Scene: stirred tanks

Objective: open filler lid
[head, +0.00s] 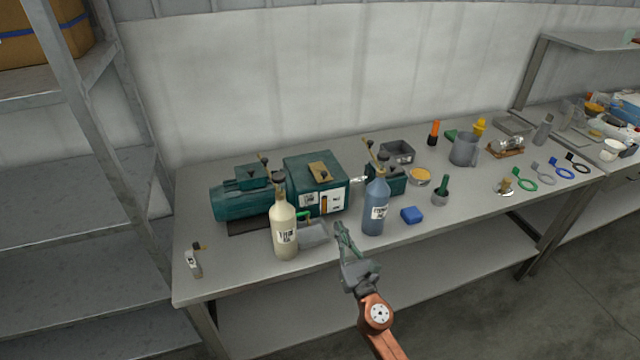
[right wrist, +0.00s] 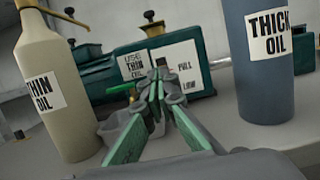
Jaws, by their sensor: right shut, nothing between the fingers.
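The green gearbox (head: 311,190) stands on the workbench, joined to the green motor at its left. A brass filler lid (head: 320,170) with a dark knob lies flat on its top, seemingly shut; it also shows in the right wrist view (right wrist: 153,25). The gearbox front carries a "USE THIN OIL" label (right wrist: 133,66) and a level gauge marked FULL and LOW. My right gripper (head: 343,232) is shut and empty, in front of the gearbox and below lid height, between the two oil bottles. In the right wrist view its green-padded fingers (right wrist: 160,88) point toward the gearbox front. My left gripper is out of view.
A cream THIN OIL bottle (head: 284,225) stands left of my right gripper, a blue THICK OIL bottle (head: 375,208) right of it. A blue block (head: 411,215) and several tools stand farther right. The bench's front left is mostly clear.

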